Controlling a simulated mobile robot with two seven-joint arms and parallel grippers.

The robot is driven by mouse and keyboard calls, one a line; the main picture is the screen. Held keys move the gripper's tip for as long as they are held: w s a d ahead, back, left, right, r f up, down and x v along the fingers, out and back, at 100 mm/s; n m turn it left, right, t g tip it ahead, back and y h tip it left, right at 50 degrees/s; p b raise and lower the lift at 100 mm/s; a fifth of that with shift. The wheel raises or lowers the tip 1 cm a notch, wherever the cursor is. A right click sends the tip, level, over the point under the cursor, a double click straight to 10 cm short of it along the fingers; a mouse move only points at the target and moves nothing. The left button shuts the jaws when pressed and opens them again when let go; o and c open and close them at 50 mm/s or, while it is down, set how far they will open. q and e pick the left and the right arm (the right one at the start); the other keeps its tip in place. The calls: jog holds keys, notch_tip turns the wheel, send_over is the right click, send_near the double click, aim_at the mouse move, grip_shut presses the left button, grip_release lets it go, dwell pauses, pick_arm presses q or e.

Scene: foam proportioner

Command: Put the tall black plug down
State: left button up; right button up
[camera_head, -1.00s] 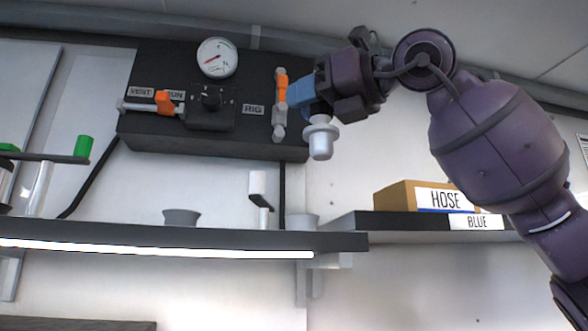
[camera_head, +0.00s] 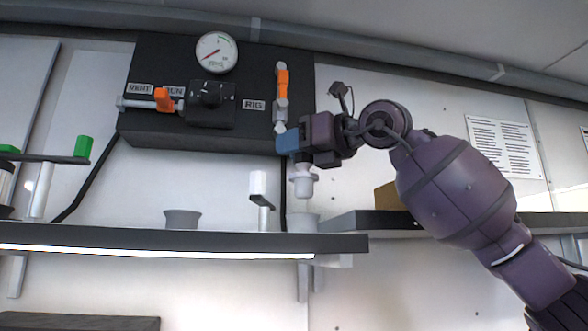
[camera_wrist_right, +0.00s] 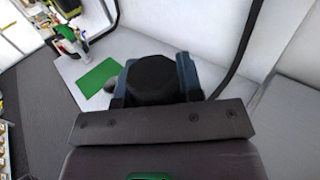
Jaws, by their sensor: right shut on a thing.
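My right gripper (camera_head: 290,141) is shut on the plug, with its blue fingers on either side of the plug's black faceted top (camera_wrist_right: 152,78) in the right wrist view. In the head view, the plug's pale flanged lower part (camera_head: 303,181) hangs upright below the fingers. My left gripper is not in view.
The dark shelf (camera_head: 200,241) carries a grey flared cup (camera_head: 182,219) and a white-topped lever (camera_head: 260,187). The black panel (camera_head: 255,80) with gauge and orange-handled valves is on the wall behind. A second shelf (camera_head: 385,220) with a cardboard box (camera_head: 386,196) lies right.

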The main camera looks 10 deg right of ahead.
aim_at(299, 170)
notch_tip(299, 170, down, 4)
jog(key=shift+r, duration=0.25)
jog(key=shift+w+f, duration=0.2)
jog(key=shift+f, duration=0.05)
jog(key=shift+f, duration=0.1)
jog(key=shift+f, duration=0.15)
jog(key=o, duration=1)
jog(key=shift+c, duration=0.2)
jog(key=shift+r, duration=0.2)
